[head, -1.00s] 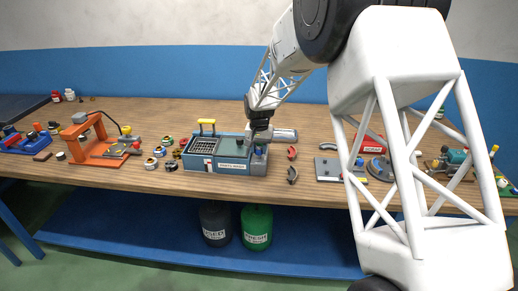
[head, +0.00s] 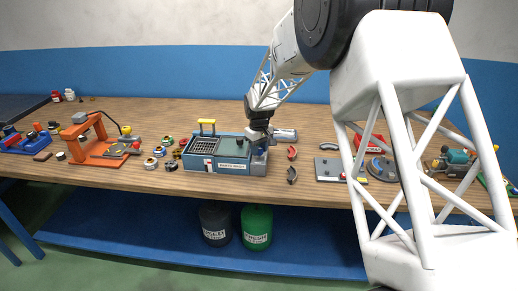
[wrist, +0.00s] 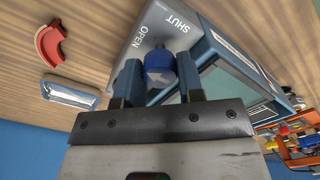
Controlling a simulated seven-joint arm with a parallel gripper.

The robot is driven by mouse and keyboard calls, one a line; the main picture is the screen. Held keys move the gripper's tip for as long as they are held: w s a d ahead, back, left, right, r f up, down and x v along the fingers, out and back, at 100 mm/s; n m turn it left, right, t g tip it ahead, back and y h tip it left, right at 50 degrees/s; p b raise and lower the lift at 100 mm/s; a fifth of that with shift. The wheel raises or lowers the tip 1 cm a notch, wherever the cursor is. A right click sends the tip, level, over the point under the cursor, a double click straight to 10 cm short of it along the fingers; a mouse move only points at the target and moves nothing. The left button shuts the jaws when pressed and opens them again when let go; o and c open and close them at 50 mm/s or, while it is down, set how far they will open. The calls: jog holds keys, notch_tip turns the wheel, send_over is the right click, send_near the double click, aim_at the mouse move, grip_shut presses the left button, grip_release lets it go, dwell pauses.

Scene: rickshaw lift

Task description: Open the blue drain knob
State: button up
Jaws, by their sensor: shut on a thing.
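The blue drain knob (wrist: 158,66) sits on a grey panel (wrist: 134,42) lettered OPEN and SHUT, with a pale arrow mark on its near face. My gripper (wrist: 159,78) has its two blue fingers on either side of the knob, shut on it. In the head view my gripper (head: 262,136) is low at the right end of the blue-grey parts washer (head: 225,160), and it hides the knob there. I cannot tell exactly where the arrow points between the two words.
A red curved piece (wrist: 50,42) and a silver-blue block (wrist: 68,94) lie beside the washer. An orange press (head: 98,140) stands to the left. A grey plate (head: 329,168) lies to the right. A black drum (head: 215,222) and a green drum (head: 257,225) stand below.

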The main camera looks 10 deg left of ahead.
jog(key=shift+n, duration=0.3)
jog(key=o, duration=0.7)
jog(key=shift+c, duration=0.2)
jog(key=shift+r, duration=0.1)
jog(key=shift+r, duration=3.85)
